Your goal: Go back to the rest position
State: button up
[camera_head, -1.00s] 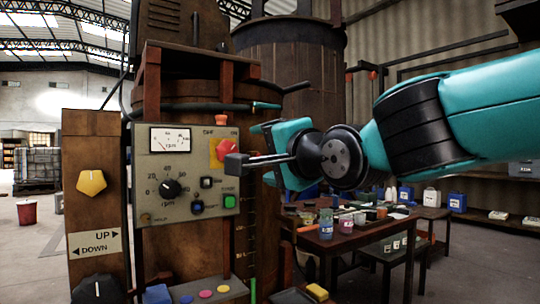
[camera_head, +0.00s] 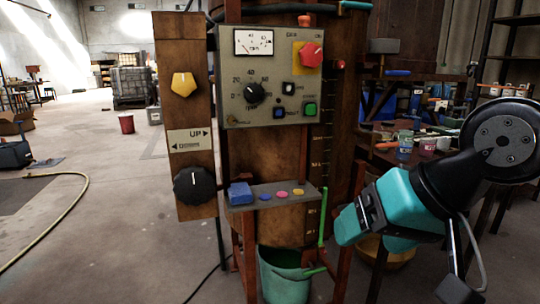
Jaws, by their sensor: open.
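My gripper (camera_head: 452,285) is at the lower right in the head view. Its teal body is tilted, and a thin finger with a black block at its end points down toward the bottom edge. It is open, and nothing shows held in it. The other finger is not clear. The gripper is to the right of the vat's control panel (camera_head: 271,88) and apart from it.
A yellow knob (camera_head: 184,84) and black knob (camera_head: 195,185) sit on the left post. A small shelf (camera_head: 300,193) holds a blue block and coloured discs. A green bucket (camera_head: 283,277) stands below. A cluttered bench is behind my arm. The left floor is open, with a hose (camera_head: 82,205).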

jog(key=s+d+f+n+g+p, duration=0.1)
jog(key=s+f+n+g, duration=0.2)
jog(key=s+n+g, duration=0.5)
notch_tip(320, 180, up, 19)
jog(key=s+m+t+p, duration=0.1)
jog(key=m+t+p, duration=0.1)
jog(key=p, duration=1.7)
jog(key=shift+s+d+t+h+p, duration=0.15)
jog(key=shift+s+t+h+p, duration=0.15)
jog(key=shift+s+t, duration=0.15)
